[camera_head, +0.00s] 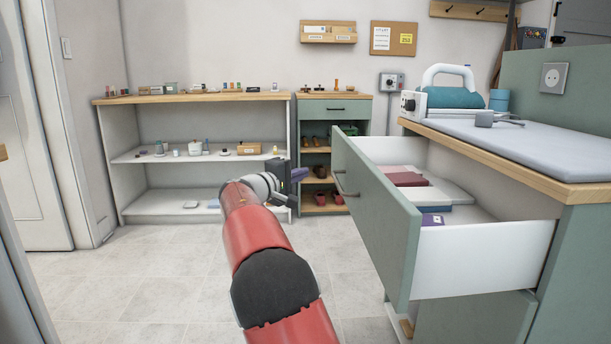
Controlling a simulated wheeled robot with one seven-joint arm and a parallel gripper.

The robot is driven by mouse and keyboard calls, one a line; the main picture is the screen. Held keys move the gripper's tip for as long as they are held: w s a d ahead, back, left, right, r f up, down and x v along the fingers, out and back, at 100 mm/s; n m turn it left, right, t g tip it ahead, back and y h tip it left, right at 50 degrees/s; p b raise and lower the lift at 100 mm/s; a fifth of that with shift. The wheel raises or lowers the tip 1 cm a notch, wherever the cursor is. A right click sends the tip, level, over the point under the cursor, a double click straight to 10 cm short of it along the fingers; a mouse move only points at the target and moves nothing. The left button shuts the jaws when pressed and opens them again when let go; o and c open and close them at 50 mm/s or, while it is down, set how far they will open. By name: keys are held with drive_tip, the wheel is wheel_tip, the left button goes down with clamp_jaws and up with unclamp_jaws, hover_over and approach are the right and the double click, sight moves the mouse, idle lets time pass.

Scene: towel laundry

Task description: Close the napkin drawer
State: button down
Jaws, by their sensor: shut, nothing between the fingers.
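The napkin drawer (373,215) is pulled far out of the green cabinet at the right. Its green front faces left and carries a dark bar handle (345,184). Inside lie a folded dark red cloth (405,178), pale cloths and a blue-purple one (436,208). My gripper (301,174) is shut and empty. It is left of the drawer front, near the handle's height in the picture, with a visible gap between them. My red arm reaches up from the bottom and hides part of the floor.
The cabinet top (520,157) holds a grey pad and a press with a white handle (447,76). A lower drawer (470,318) below appears slightly out. A white shelf unit (205,180) and a small green cabinet (335,108) stand at the back. The tiled floor at left is clear.

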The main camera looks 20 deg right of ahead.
sight(412, 175)
drive_tip(key=shift+w+d+p, duration=0.1)
drive_tip(key=shift+w+d, duration=0.3)
drive_tip(key=shift+d, duration=1.3)
drive_tip(key=shift+w+d+p, duration=0.1)
drive_tip(key=shift+w+d, duration=0.35)
drive_tip(key=shift+d, duration=1.25)
drive_tip(key=shift+w+d+p, duration=0.1)
drive_tip(key=shift+w+d, duration=0.3)
drive_tip(key=shift+d, duration=1.3)
drive_tip(key=s+d+b, duration=0.1)
drive_tip(key=s+d, duration=0.1)
drive_tip(key=d, duration=0.5)
drive_tip(key=s+d+b, duration=0.1)
drive_tip(key=s+d, duration=0.1)
drive_tip(key=d, duration=0.6)
drive_tip(key=s+d+b, duration=0.1)
drive_tip(key=s+d, duration=0.1)
drive_tip(key=d, duration=0.6)
drive_tip(key=shift+s+b, duration=0.35)
drive_tip(key=shift+s, duration=0.1)
